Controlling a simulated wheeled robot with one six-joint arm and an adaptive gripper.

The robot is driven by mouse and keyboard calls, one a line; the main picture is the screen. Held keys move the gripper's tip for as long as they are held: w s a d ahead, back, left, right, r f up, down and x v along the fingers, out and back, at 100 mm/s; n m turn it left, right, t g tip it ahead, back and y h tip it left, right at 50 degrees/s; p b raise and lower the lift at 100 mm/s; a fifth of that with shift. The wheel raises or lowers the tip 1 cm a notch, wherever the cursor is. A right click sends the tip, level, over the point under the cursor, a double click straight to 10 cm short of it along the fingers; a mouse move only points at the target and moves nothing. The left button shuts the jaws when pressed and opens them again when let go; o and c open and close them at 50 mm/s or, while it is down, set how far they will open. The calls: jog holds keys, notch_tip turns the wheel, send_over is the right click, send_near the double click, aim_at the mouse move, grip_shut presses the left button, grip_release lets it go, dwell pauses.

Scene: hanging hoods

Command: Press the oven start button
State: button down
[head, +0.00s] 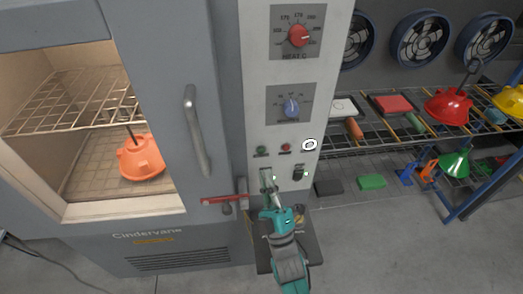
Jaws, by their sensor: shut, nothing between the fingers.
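The oven (150,235) fills the left of the head view, with a pale control panel (255,60) on its right side. A small green button (261,151) sits low on the panel, with a red button (286,148) to its right. I take the green one to be the start button; the labels below are too small to read. My gripper (267,176) is shut and empty, in front of the lower panel and just below the green button in the picture. I cannot tell its distance from the panel; no contact with the button shows.
A red dial (300,36) and a blue dial (291,106) sit above the buttons. A red-handled lever (229,199) juts out left of my gripper. An orange hood (140,159) stands inside the oven. A shelf rack (400,142) with hoods is at right.

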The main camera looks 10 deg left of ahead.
jog(key=shift+w+a, duration=0.25)
jog(key=shift+w, duration=0.55)
jog(key=shift+w+a, duration=0.2)
jog(key=shift+w, duration=0.55)
jog(key=shift+w+a, duration=0.25)
jog(key=shift+w, duration=0.55)
jog(key=shift+w, duration=0.15)
jog(key=shift+w+a, duration=0.1)
jog(key=shift+w, duration=0.15)
jog(key=shift+w+a, duration=0.1)
jog(key=shift+w, duration=0.25)
dwell(0.3)
jog(key=shift+s, duration=0.1)
jog(key=shift+s+d, duration=0.2)
jog(key=shift+s, duration=0.5)
jog(key=shift+s+d, duration=0.25)
jog(key=shift+s, duration=0.55)
jog(key=shift+s+d, duration=0.2)
jog(key=shift+s, duration=0.6)
jog(key=shift+s+d, duration=0.25)
jog(key=shift+s, duration=0.55)
